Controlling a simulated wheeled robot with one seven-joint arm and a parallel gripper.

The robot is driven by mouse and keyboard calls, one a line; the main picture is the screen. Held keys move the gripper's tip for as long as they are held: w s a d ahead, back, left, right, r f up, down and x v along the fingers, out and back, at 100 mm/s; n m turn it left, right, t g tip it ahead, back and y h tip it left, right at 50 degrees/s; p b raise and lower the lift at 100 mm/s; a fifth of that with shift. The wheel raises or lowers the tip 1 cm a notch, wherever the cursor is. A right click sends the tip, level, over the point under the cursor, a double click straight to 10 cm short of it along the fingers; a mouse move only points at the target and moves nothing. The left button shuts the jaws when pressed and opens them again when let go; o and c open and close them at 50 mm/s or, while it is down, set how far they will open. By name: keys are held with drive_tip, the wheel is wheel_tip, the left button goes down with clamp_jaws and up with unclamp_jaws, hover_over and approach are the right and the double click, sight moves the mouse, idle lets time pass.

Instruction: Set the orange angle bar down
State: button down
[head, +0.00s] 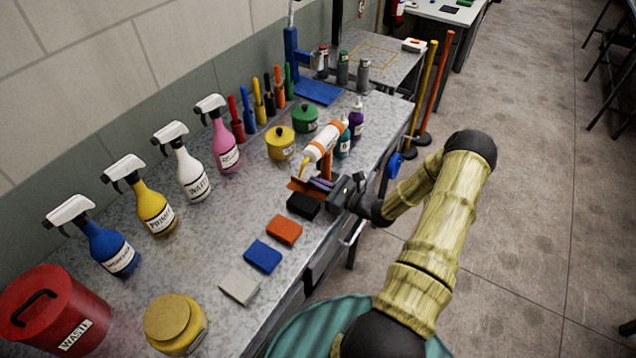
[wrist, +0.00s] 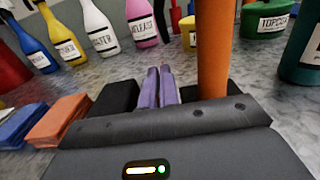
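My gripper (head: 320,183) is low over the bench near its front edge.
Black (head: 303,205), orange (head: 284,230), blue (head: 263,256) and grey (head: 239,287) blocks line the front edge. Spray bottles (head: 194,175) stand behind. A yellow pot (head: 281,143) is close by. Bare bench lies between bottles and blocks.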

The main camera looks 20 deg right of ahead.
drive_tip(key=c, duration=1.7)
unclamp_jaws()
drive_tip(key=shift+d, duration=0.1)
drive_tip(key=shift+s, duration=0.1)
drive_tip(key=shift+r, duration=0.25)
drive_tip(key=shift+s+d+f, duration=0.2)
drive_tip(key=shift+s, duration=0.05)
drive_tip(key=b+v, duration=0.3)
drive_tip(key=v, duration=0.8)
drive_tip(key=shift+s+d+r, duration=0.1)
